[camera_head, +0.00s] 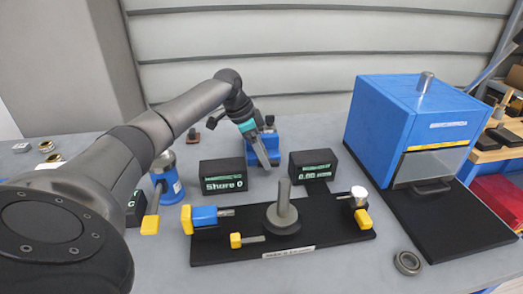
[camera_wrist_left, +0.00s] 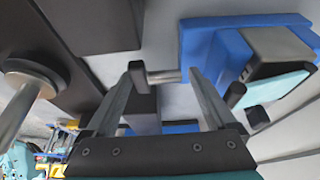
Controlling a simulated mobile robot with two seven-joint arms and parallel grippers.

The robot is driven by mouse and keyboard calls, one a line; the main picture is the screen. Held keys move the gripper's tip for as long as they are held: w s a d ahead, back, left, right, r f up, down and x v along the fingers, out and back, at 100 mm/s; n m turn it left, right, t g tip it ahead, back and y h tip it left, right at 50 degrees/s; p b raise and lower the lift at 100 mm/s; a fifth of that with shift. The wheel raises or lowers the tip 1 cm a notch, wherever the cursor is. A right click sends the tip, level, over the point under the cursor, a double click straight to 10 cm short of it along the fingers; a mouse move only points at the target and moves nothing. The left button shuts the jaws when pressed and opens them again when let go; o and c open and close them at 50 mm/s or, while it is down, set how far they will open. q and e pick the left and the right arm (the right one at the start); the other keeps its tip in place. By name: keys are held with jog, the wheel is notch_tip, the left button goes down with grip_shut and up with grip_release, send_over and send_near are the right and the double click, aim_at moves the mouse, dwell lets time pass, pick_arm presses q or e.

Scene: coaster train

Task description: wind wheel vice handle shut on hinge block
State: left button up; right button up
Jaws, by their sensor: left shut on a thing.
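The blue vice (camera_head: 263,137) stands at the back middle of the bench, partly behind my left gripper. It shows in the left wrist view (camera_wrist_left: 225,55) at the upper right, with a grey metal bar (camera_wrist_left: 165,76) pointing out of it. My left gripper (camera_head: 264,163) reaches down in front of the vice. Its fingers (camera_wrist_left: 163,80) look shut on the vice handle, around the bar's outer end. The grip point is partly hidden. A dark grey block (camera_wrist_left: 280,45) sits inside the blue body; I cannot tell if it is the hinge block. My right gripper is not in view.
Two black display boxes (camera_head: 223,175) (camera_head: 313,164) stand close in front. A black fixture board (camera_head: 340,239) with a grey post (camera_head: 284,200) lies nearer. A blue cabinet (camera_head: 385,125) stands right. A metal ring (camera_head: 407,263) lies front right. Left of the vice, some bench is clear.

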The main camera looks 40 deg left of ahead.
pick_arm(q)
jog(key=shift+w+d+r+g+y+p, duration=0.2)
jog(key=shift+g+y+p, duration=0.25)
jog(key=shift+p, duration=1)
jog(key=shift+w+d+r+g+y+p, duration=0.15)
jog(key=shift+g+y+p, duration=0.3)
jog(key=shift+p, duration=1)
jog(key=shift+g+y+p, duration=0.3)
jog(key=shift+g+p, duration=0.1)
jog(key=shift+g, duration=0.2)
jog(key=shift+w+d+f, duration=0.1)
jog(key=shift+f+g+y+b, duration=0.1)
jog(key=shift+g+y+b, duration=0.4)
jog(key=shift+g, duration=0.1)
jog(key=shift+w+d+g+y+b, duration=0.15)
jog(key=shift+g+y+b, duration=0.4)
jog(key=shift+b, duration=0.45)
jog(key=o, duration=1.1)
jog(key=shift+c, duration=0.2)
